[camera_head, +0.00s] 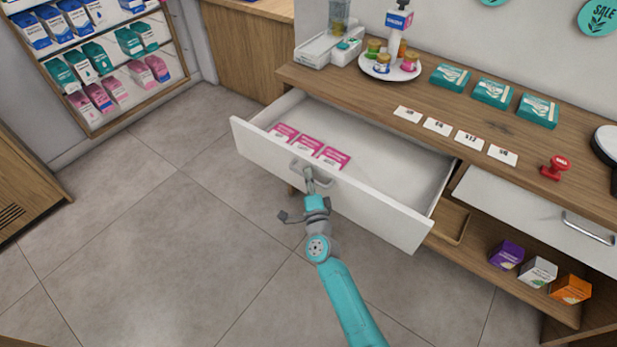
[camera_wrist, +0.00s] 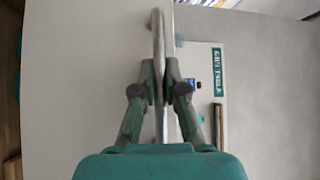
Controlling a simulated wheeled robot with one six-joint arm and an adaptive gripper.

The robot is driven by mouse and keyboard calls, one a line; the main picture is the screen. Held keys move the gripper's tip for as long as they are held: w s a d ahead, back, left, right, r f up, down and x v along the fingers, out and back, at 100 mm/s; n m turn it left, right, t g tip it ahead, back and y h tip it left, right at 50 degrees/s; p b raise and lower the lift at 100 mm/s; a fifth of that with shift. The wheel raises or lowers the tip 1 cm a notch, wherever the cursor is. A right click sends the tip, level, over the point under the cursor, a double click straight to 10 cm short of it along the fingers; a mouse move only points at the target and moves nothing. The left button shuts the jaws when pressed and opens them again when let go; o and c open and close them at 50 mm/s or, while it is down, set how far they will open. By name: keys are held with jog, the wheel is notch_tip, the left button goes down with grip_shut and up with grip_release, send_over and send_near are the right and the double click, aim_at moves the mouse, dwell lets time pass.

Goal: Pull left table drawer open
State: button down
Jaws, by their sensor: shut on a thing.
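The left table drawer (camera_head: 380,212) is white and stands well out from the wooden table, open. Several pink and white boxes (camera_head: 308,146) lie inside it along its front left part. My gripper (camera_head: 309,178) is at the silver handle (camera_head: 324,178) on the drawer's front face. In the wrist view, my gripper (camera_wrist: 166,85) has its two fingers closed on the handle bar (camera_wrist: 158,40), one on each side. The rest of the drawer's inside is empty and pale.
The wooden counter (camera_head: 395,93) carries price cards, teal boxes and a round tray of jars. A second white drawer (camera_head: 530,215) at the right is shut. Shelves of boxes (camera_head: 100,60) stand at upper left. The tiled floor (camera_head: 160,240) before the drawer is clear.

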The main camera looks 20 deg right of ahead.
jog(key=c, duration=1.5)
grip_release()
jog(key=v, duration=1.2)
